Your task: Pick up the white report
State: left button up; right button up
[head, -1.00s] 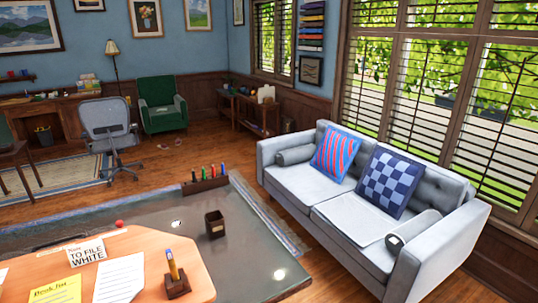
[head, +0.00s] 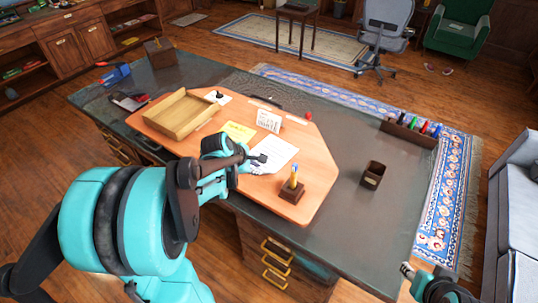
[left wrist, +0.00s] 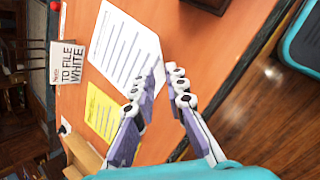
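The white report (head: 275,153), a printed white sheet, lies flat on the orange desk board (head: 315,180). In the left wrist view the report (left wrist: 122,42) lies at upper middle, left of and beyond the fingertips. My left gripper (head: 258,158) shows over the report's near-left part in the head view; whether it touches is unclear. Its fingers (left wrist: 166,72) lean together with a narrow gap at the tips and no paper visibly between them. My right gripper (head: 406,270) shows only in part at the bottom right, away from the desk board.
A yellow sheet (head: 237,131) lies beside the report. The "TO FILE WHITE" sign (head: 269,121), a wooden tray (head: 180,115) and a pencil holder (head: 292,190) stand on the board. A dark cup (head: 373,175) and marker rack (head: 408,134) stand on the dark desktop.

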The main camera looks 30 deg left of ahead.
aim_at(262, 178)
pick_arm(q)
jog(key=shift+b+x, duration=0.35)
jog(key=shift+x, duration=0.6)
jog(key=b+x, duration=0.2)
jog(key=x, duration=0.2)
jog(key=shift+f, duration=0.4)
jog(key=shift+r, duration=0.1)
grip_shut()
